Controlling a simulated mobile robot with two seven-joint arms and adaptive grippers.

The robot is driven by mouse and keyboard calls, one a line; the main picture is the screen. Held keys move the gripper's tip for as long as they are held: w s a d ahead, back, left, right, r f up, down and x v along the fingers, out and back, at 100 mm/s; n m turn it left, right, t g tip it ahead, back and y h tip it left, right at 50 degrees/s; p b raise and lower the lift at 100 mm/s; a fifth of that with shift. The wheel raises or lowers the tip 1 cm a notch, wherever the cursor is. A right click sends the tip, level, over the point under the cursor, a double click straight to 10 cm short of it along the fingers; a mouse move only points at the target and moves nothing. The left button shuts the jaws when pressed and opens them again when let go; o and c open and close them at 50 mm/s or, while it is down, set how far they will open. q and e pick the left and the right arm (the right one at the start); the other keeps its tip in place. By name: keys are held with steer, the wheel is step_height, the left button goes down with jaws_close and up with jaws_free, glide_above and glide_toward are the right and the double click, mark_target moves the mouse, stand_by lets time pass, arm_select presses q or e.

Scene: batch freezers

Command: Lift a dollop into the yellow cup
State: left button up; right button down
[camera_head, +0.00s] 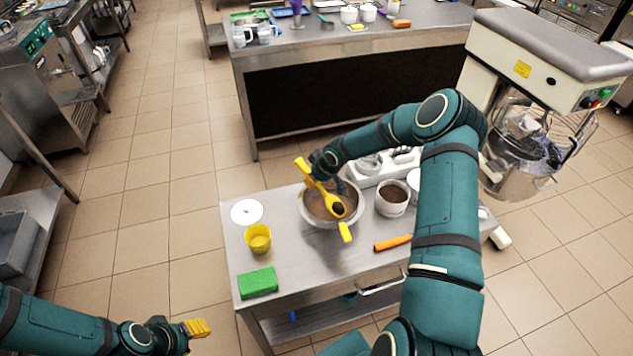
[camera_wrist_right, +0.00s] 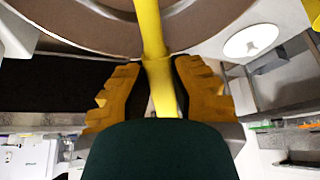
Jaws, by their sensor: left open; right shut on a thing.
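The yellow cup (camera_head: 258,239) stands upright on the steel table, left of the metal bowl (camera_head: 304,212), which holds brown contents. My right gripper (camera_head: 311,181) is shut on the handle of a yellow spoon (camera_head: 325,193), tilted over the bowl. Dark brown stuff (camera_head: 338,209) shows in the spoon's head. In the right wrist view the spoon handle (camera_wrist_right: 151,30) runs up between the yellow fingers (camera_wrist_right: 158,85), with the bowl's rim behind. My left gripper (camera_head: 195,328) is open and empty, left of the table and away from it.
A green sponge (camera_head: 258,283) lies in front of the cup and a white disc (camera_head: 246,212) behind it. A white tub of brown contents (camera_head: 392,199) stands right of the bowl. An orange-handled tool (camera_head: 393,243) lies near the front edge. A large mixer (camera_head: 540,90) stands at right.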

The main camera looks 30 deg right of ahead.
mark_target(303, 165)
steer(key=shift+w+a+r, duration=0.1)
steer(key=shift+w+r, duration=0.15)
steer(key=shift+r, duration=0.7)
steer(key=shift+w+a+r, duration=0.1)
steer(key=shift+w+r, duration=0.15)
steer(key=shift+r, duration=0.7)
steer(key=shift+w+r, duration=0.25)
steer(key=shift+r, duration=0.7)
steer(key=shift+w+a+f+g, duration=0.1)
steer(key=shift+w+a+g, duration=0.15)
steer(key=shift+w+g, duration=0.7)
steer(key=shift+w+a+g+h, duration=0.2)
steer(key=shift+w+g+h, duration=0.4)
steer(key=shift+g, duration=0.35)
